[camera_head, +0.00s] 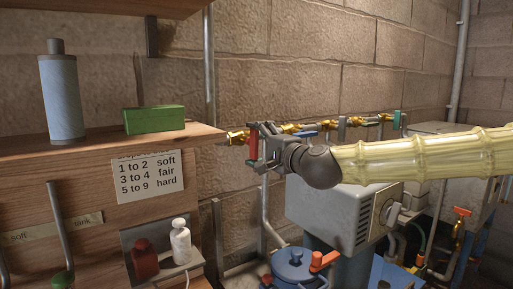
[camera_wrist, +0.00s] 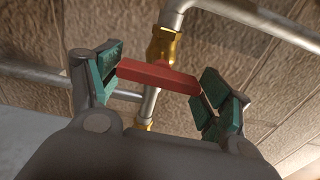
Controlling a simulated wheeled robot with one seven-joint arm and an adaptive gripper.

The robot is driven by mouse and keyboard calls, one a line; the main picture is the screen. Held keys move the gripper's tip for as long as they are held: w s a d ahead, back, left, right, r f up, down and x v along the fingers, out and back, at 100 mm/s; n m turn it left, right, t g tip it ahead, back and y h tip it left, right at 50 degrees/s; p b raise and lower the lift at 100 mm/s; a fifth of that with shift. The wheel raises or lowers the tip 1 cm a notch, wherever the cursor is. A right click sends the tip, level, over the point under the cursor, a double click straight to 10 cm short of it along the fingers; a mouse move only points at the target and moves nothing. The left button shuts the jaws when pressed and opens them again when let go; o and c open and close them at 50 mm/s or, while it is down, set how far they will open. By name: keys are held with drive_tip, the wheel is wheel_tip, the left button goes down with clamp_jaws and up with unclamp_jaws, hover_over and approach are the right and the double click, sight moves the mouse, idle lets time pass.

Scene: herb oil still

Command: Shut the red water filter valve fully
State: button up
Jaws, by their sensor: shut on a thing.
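The red valve handle (camera_head: 253,146) sits on a brass valve body (camera_head: 236,138) at the left end of the pipe row on the block wall. In the wrist view the red handle (camera_wrist: 158,76) lies roughly crosswise to the pipe, with the brass body (camera_wrist: 163,46) behind it. My gripper (camera_head: 260,143) is at the handle. In the wrist view its green-padded fingers (camera_wrist: 155,82) are closed on the handle's two ends. My gripper and arm hide part of the pipe row in the head view.
Other valves stand along the pipe to the right, one with a teal handle (camera_head: 397,120). A grey box with a dial (camera_head: 345,215) and a blue pot (camera_head: 296,268) are below my arm. A wooden shelf (camera_head: 95,145) holding a bottle (camera_head: 62,95) and green block (camera_head: 154,120) is left.

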idle(0.3)
drive_tip(key=o, duration=1)
drive_tip(key=shift+o, duration=0.2)
drive_tip(key=v, duration=1.2)
